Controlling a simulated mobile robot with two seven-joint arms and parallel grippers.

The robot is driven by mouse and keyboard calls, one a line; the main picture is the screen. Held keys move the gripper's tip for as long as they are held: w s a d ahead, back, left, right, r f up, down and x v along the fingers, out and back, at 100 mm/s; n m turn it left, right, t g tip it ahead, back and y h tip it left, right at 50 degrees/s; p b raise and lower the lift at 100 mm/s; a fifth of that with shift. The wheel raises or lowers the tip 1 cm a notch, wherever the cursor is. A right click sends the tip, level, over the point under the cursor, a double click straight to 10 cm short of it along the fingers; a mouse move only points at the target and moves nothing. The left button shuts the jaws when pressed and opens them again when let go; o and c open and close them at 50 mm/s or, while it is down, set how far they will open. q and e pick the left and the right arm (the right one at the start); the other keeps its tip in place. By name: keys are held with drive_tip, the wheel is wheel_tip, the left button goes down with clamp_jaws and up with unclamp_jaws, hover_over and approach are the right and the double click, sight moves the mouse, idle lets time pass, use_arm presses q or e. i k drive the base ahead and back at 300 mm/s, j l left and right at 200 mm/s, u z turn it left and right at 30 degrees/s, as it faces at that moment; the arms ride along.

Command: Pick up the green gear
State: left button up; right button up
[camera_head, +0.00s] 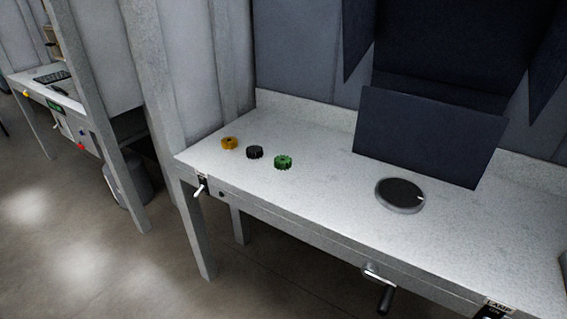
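The green gear (283,162) lies on the white workbench (330,195), toward its left part. It is the rightmost of three small gears in a row. A black gear (254,152) lies just left of it, and a yellow-orange gear (229,143) lies further left; small gaps separate them. Neither of my grippers shows in the head view.
A round dial with a dark top (400,195) sits on the bench to the right, before a dark upright panel (430,135). A hand crank (379,287) and a small lever (201,187) stick out from the bench front. Bare surface lies between the green gear and the dial.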

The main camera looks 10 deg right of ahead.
sight(282, 162)
drive_tip(key=i+j+z, duration=0.25)
drive_tip(key=i+j, duration=0.15)
drive_tip(key=j, duration=0.2)
drive_tip(key=i+j+z, duration=0.25)
drive_tip(key=j, duration=0.4)
drive_tip(key=i, duration=0.1)
